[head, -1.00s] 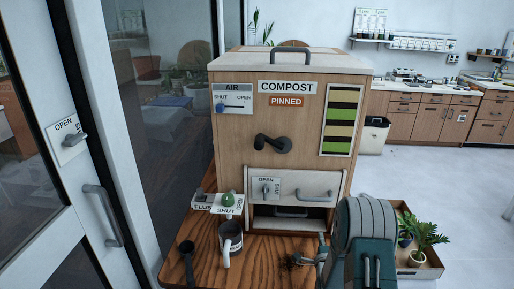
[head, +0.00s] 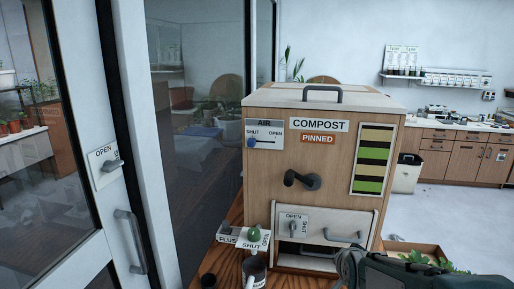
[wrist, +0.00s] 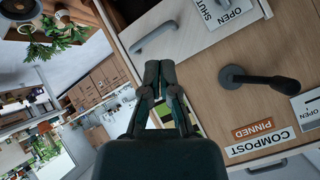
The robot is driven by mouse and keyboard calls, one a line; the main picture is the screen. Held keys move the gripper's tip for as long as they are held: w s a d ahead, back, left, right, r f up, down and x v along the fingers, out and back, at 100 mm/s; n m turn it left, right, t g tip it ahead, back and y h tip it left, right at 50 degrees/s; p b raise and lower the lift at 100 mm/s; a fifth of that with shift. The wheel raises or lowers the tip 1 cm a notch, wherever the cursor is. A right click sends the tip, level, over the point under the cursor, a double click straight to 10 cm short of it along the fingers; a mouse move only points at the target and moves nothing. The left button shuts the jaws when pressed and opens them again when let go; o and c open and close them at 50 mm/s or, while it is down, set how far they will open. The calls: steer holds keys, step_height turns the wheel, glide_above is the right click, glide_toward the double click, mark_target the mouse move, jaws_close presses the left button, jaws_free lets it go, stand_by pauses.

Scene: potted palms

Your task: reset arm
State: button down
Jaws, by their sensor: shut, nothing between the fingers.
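My gripper (wrist: 160,70) is in the middle of the wrist view, with its dark fingers together and nothing between them. It is in front of the wooden compost box, which shows tilted and nearly upside down there. My arm (head: 405,272) shows at the bottom right of the head view, in front of the box's lower right corner. The fingertips are hard to make out in that view. The compost box (head: 262,180) stands upright, with a black crank (head: 302,180), an air slider (head: 262,141) and a white lower front panel (head: 330,224) with a grey handle.
A glass door (head: 75,140) with a handle stands at left. A plant crate (head: 425,250) sits at right. Open floor lies behind it, before the cabinets.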

steer(key=s+a+r+n+g, duration=0.1)
steer(key=s+n, duration=0.1)
steer(key=s, duration=0.6)
steer(key=s+a+r+n+g, duration=0.1)
steer(key=s+a+n+g, duration=0.1)
steer(key=s, duration=0.6)
steer(key=s+a+r+n+g+y, duration=0.1)
steer(key=s+n, duration=0.3)
steer(key=s, duration=0.3)
steer(key=shift+s+a+r+g, duration=0.4)
